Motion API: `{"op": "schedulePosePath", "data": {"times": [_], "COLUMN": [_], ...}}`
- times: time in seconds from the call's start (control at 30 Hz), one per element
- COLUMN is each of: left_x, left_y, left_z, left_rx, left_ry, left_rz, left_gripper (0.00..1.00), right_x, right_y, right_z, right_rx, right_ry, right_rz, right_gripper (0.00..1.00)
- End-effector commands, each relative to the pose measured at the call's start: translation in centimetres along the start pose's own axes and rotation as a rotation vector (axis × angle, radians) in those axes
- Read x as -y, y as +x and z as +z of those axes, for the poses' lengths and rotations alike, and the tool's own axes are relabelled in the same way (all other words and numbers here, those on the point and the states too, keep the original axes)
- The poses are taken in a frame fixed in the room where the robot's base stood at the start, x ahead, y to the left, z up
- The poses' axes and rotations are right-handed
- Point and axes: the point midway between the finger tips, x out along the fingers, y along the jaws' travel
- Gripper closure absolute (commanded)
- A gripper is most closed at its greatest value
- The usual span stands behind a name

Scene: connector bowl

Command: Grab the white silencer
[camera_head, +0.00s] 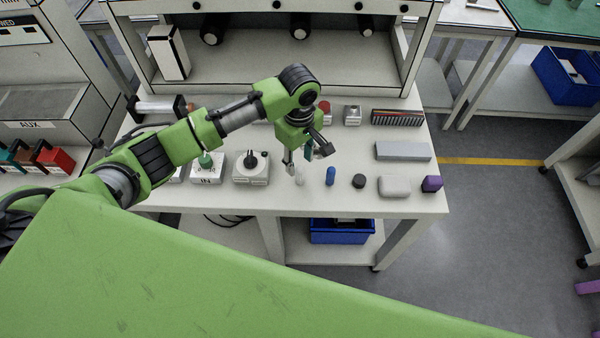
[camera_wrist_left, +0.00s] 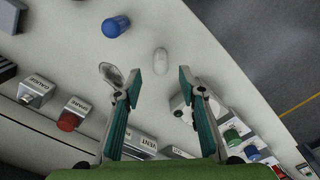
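The white silencer (camera_head: 299,177) is a small, pale, rounded piece on the white bench, below my left gripper in the head view. In the left wrist view the white silencer (camera_wrist_left: 160,61) lies just ahead of the gap between the fingertips, in line with it. My left gripper (camera_head: 307,161) is open and empty, pointing down over the bench. In the left wrist view both fingers of the left gripper (camera_wrist_left: 160,82) are spread, with nothing between the tips. My right gripper is in neither view.
A blue silencer-like piece (camera_head: 330,176) stands close to the right of the white one. Further right are a black knob (camera_head: 359,181), a white rounded block (camera_head: 394,186) and a purple piece (camera_head: 432,184). A white box with a black knob (camera_head: 251,168) stands left.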

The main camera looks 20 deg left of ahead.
Motion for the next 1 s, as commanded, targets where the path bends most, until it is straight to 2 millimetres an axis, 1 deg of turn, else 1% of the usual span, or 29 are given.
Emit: {"op": "schedulePosePath", "data": {"times": [0.03, 0.13, 0.2, 0.3, 0.4, 0.57, 0.67, 0.7, 1.0], "left_x": [0.2, 0.3, 0.2, 0.2, 0.2, 0.2, 0.2, 0.2, 0.1], "left_y": [0.5, 2.0, 3.2, 4.2, 4.5, 4.5, 4.5, 4.5, 4.5], "left_z": [0.1, 0.3, 0.3, 0.3, 0.3, 0.3, 0.3, 0.3, 0.3], "left_rx": [0.0, 0.0, 0.0, 0.0, -0.001, 0.0, 0.0, 0.0, 0.0], "left_ry": [0.0, 0.0, -0.001, 0.0, 0.002, 0.002, 0.002, 0.002, 0.001], "left_rz": [-0.005, -0.006, -0.005, -0.003, -0.002, -0.001, -0.001, -0.001, -0.001], "left_gripper": [0.63, 0.63, 0.63, 0.63, 0.63, 0.63, 0.86, 0.97, 0.98], "right_x": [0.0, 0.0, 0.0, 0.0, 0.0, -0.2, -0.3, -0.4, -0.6], "right_y": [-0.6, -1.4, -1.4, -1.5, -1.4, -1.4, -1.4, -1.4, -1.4], "right_z": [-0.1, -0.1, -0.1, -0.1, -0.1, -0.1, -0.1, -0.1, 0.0], "right_rx": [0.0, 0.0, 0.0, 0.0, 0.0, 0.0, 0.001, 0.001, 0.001], "right_ry": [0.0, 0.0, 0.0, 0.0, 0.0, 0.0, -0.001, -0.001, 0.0], "right_rz": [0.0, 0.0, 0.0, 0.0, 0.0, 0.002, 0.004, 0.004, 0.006], "right_gripper": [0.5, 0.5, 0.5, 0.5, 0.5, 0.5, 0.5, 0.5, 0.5]}}
